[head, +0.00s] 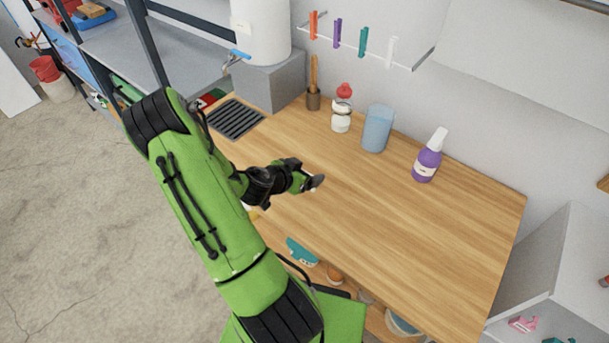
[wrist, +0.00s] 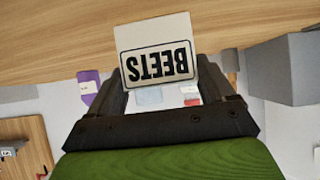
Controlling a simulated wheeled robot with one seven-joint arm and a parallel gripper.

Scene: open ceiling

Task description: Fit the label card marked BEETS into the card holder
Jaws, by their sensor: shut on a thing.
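The label card marked BEETS (wrist: 160,37) is pale with black lettering in a black frame. In the wrist view it sticks out past my fingers, and its lettering is upside down. My gripper (wrist: 162,82) is shut on the card's near end. In the head view my gripper (head: 312,182) is above the wooden worktop, toward its left side. There the card shows only as a small pale sliver at the fingertips, if at all. I cannot make out a card holder in either view.
On the wooden worktop (head: 440,220) stand a purple spray bottle (head: 428,158), a blue tumbler (head: 377,128), a red-topped jar (head: 341,112) and a brown cup (head: 313,98). A grey block (head: 268,84) carries a white dispenser (head: 262,32). The worktop's middle and right are clear.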

